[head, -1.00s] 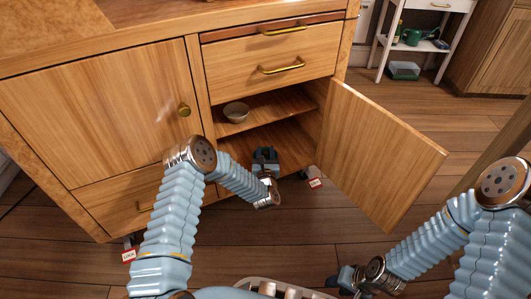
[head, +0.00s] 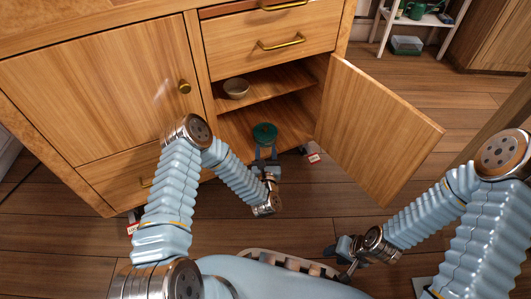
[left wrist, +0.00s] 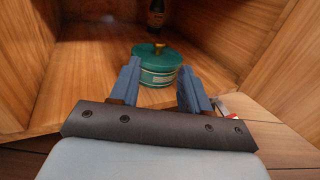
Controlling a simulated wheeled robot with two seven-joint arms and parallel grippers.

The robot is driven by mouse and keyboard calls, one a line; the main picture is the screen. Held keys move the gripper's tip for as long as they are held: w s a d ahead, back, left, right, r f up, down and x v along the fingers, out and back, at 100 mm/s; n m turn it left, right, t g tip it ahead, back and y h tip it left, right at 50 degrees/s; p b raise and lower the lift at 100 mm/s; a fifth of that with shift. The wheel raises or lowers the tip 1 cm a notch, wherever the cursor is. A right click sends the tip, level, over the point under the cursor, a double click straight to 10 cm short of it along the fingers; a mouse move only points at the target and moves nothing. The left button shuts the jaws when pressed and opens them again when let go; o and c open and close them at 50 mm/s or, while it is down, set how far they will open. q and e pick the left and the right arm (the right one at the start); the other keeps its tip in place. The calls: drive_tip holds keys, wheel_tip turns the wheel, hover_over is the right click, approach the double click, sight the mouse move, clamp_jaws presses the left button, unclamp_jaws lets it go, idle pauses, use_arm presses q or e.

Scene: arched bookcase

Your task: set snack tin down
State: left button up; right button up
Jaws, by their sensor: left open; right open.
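The snack tin is a round green tin (head: 265,134) standing on the bottom board of the open cabinet. In the left wrist view the green tin (left wrist: 157,68) has a pale label and a brass-coloured knob on its lid, and it sits upright. My left gripper (head: 266,153) is open in front of the tin, at the cabinet's front edge. In the left wrist view its two blue fingers (left wrist: 157,88) stand apart, with the tin just beyond them. My right gripper (head: 347,262) is open and empty, low at the right, away from the cabinet.
A bowl (head: 236,88) stands on the shelf above the tin. A bottle (left wrist: 157,14) stands behind the tin. The cabinet door (head: 380,128) hangs open to the right. A white shelf unit (head: 420,25) stands at the back right.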

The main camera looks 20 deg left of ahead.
use_arm(q)
drive_tip(key=s+d+f+m+g+h, duration=0.3)
drive_tip(key=s+f+m+g+h, duration=0.15)
drive_tip(key=m, duration=0.75)
drive_tip(key=s+d+f+m+g+h, duration=0.35)
drive_tip(key=s+m, duration=0.25)
drive_tip(key=m, duration=0.5)
drive_tip(key=s+a+r+m+g, duration=0.1)
drive_tip(key=s+a+m+g, duration=0.1)
drive_tip(key=s+m+g, duration=0.6)
drive_tip(key=s+m, duration=0.6)
drive_tip(key=s, duration=0.2)
drive_tip(key=shift+s+g+h, duration=0.25)
drive_tip(key=shift+g+h, duration=0.05)
drive_tip(key=shift+h, duration=0.1)
